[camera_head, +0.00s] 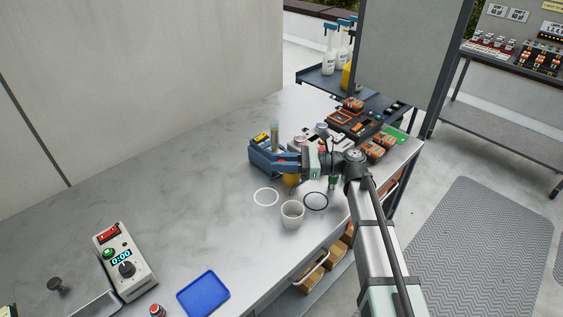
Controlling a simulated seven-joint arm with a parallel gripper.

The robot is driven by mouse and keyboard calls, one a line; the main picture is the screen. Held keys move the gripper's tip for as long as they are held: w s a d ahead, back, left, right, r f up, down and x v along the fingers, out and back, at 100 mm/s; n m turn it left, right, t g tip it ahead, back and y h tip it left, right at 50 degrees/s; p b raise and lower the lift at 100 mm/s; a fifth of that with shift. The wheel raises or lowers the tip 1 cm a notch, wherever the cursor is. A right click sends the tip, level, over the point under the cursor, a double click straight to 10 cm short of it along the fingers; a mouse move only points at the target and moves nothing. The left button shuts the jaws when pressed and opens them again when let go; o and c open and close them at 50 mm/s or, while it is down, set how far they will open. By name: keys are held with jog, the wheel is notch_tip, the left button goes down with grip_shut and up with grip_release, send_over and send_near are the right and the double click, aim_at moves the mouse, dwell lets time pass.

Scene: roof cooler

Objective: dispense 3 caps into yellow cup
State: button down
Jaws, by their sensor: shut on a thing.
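A blue dispenser (262,158) with an upright clear tube (275,134) stands on the metal counter, left of my gripper. My gripper (299,161) reaches in from the right and is shut at a blue part on the dispenser's right side, which looks like a handle or lever. The contact is small and partly hidden. The yellow cup (290,180) sits just below the gripper in the picture, partly covered by it. No caps can be made out inside the tube or the cup.
A white cup (292,214) stands in front, between a white ring (266,197) and a dark ring (315,200) on the counter (190,190). A timer box (124,262) and a blue tray (203,293) lie front left. Orange-black items (353,122) crowd the back right.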

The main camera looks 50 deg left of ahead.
jog(key=shift+a+r, duration=0.1)
jog(key=shift+r, duration=0.05)
jog(key=a, duration=0.6)
jog(key=shift+a, duration=0.15)
jog(key=shift+w, duration=0.1)
jog(key=c, duration=1)
grip_release()
jog(key=v, duration=1.3)
jog(key=shift+w+d, duration=0.2)
jog(key=shift+d, duration=0.1)
